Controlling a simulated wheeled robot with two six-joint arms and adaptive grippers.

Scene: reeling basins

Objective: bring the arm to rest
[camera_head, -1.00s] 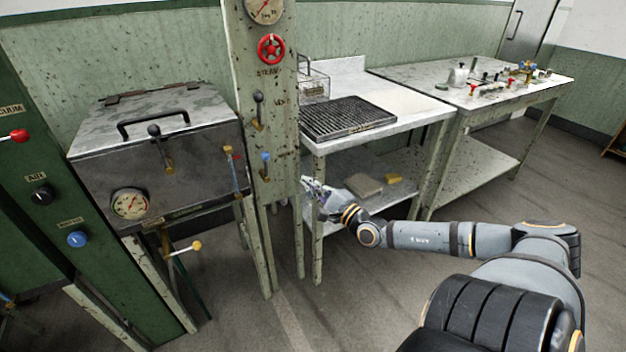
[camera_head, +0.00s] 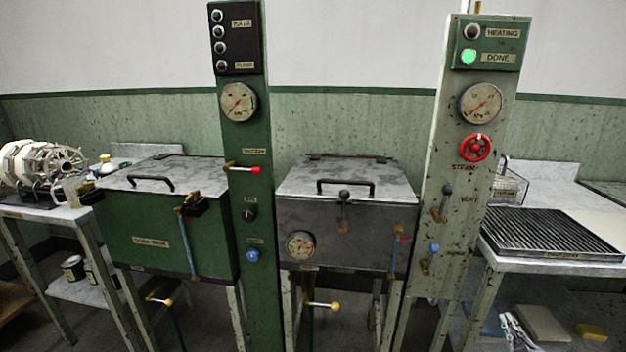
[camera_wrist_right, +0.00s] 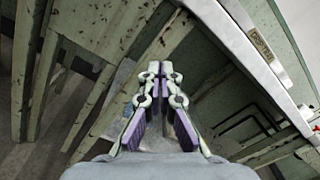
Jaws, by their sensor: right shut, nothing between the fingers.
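My right gripper (camera_head: 508,322) shows at the bottom right of the head view, in front of the lower shelf of the table with the ribbed black tray. Its fingers are shut and empty. In the right wrist view the shut fingers (camera_wrist_right: 160,72) point toward the worn green-white legs and frame of a table, with no contact that I can make out. The rest of the right arm is out of the head view. My left arm and gripper are not in view.
The pale steam column (camera_head: 470,190) with its red wheel (camera_head: 475,147) stands just left of the gripper. The ribbed tray (camera_head: 548,236) lies on the tabletop. A grey steel basin (camera_head: 335,225) and a green basin (camera_head: 155,235) stand further left. A lit green lamp (camera_head: 468,56) marks DONE.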

